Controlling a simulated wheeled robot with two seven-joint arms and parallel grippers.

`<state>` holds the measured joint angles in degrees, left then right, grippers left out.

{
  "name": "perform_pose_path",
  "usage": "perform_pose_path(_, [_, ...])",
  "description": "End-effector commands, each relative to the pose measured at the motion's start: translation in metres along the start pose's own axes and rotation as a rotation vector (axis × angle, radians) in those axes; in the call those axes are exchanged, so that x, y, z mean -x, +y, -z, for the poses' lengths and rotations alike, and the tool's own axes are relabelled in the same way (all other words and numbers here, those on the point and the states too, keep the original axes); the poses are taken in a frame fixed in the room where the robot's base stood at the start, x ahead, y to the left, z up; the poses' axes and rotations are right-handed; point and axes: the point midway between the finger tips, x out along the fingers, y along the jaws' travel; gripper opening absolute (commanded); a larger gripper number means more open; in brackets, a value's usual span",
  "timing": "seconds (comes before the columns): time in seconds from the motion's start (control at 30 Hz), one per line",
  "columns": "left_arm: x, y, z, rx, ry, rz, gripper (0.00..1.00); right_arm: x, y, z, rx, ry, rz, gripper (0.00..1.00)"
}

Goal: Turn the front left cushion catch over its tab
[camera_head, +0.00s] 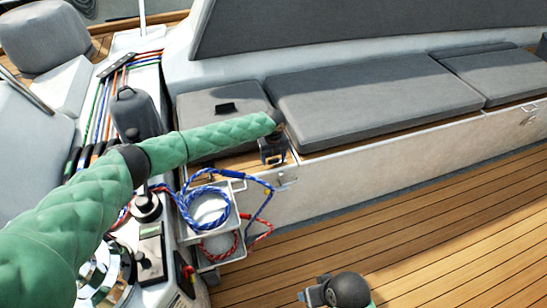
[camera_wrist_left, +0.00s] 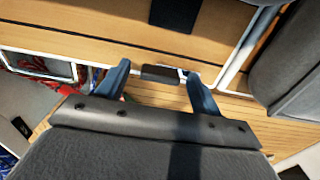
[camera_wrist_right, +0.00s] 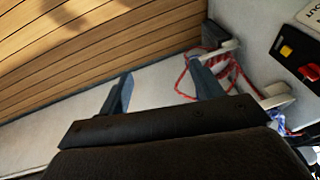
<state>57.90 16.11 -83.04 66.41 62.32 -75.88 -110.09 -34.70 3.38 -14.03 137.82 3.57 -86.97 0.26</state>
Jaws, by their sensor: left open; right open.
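The front left cushion catch (camera_wrist_left: 160,73), a small dark piece with a bright metal part beside it, sits at the wooden seat's edge in the left wrist view. My left gripper (camera_wrist_left: 160,85) is open, with one blue finger on each side of it; I cannot tell whether they touch it. The tab cannot be told apart clearly. My right gripper (camera_wrist_right: 163,90) is open and empty, low over the floor; its wrist shows at the bottom of the head view.
Grey cushions (camera_head: 375,95) lie along the bench. Open bins (camera_head: 216,228) with blue and red ropes stand left of the locker front. A switch panel (camera_wrist_right: 300,55) is at the right wrist view's right. The teak floor (camera_head: 440,235) is clear at right.

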Motion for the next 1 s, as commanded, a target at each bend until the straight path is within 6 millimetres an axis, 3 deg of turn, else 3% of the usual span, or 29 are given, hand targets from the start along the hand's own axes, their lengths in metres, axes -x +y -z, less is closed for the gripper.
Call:
perform_pose_path(0.13, [0.0,0.0,0.0,0.0,0.0,0.0,0.65,0.0,0.0,0.0,0.0,0.0,0.0,0.65])
perform_pose_path(0.37, [0.0,0.0,0.0,0.0,0.0,0.0,0.21,0.0,0.0,0.0,0.0,0.0,0.0,0.65])
perform_pose_path(0.7, [0.0,0.0,0.001,0.042,0.001,0.0,0.21,0.001,0.001,-0.001,-0.001,-0.006,-0.003,0.65])
perform_pose_path(1.0, [0.001,-0.001,0.001,0.235,0.002,0.001,0.21,0.017,0.009,-0.001,-0.011,-0.03,-0.022,0.65])
